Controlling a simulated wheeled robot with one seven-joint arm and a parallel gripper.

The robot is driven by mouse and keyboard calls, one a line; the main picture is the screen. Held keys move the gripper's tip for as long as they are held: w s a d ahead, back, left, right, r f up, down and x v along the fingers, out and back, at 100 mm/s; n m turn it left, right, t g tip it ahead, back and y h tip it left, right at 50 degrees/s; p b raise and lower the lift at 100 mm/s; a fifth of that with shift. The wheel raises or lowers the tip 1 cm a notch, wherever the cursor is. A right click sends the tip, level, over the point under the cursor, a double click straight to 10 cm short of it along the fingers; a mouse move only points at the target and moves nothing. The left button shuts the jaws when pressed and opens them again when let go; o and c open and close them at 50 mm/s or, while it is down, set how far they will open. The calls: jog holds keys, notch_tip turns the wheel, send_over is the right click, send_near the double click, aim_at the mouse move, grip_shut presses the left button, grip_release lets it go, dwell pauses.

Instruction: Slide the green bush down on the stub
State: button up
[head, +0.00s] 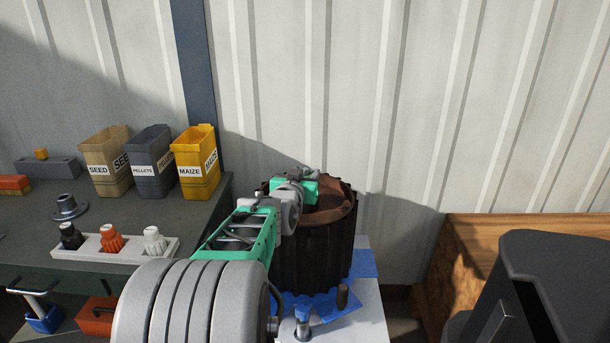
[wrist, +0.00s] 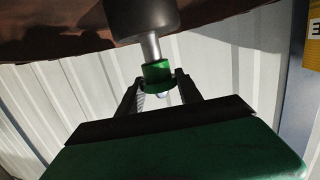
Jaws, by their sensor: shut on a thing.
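The green bush (wrist: 157,71) is a short ring between my fingertips in the wrist view. The grey metal stub (wrist: 151,46) runs from a dark round base (wrist: 142,17) to the bush. The bush is at the stub's far end from that base; how far it is over the stub cannot be told. My gripper (wrist: 158,81) is shut on the bush. In the head view my gripper (head: 309,173) is above the top of the dark ribbed planter (head: 312,249), where the bush and stub cannot be made out.
The planter's brown top (head: 328,207) lies close under my gripper. The planter stands on a pale table (head: 362,322) with blue parts around its foot. Left are the yellow maize bin (head: 196,164) and a white tray (head: 84,252). A ribbed wall (head: 300,90) is behind.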

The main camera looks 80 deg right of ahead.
jog(key=shift+f+b, duration=0.3)
jog(key=shift+f, duration=0.1)
jog(key=o, duration=1)
jog(key=shift+r, duration=0.1)
jog(key=shift+c, duration=0.2)
jog(key=o, duration=0.5)
jog(key=shift+c, duration=0.2)
jog(key=a+r+p, duration=0.1)
jog(key=a, duration=0.6)
jog(key=shift+a+r, duration=0.15)
jog(key=shift+a, duration=0.25)
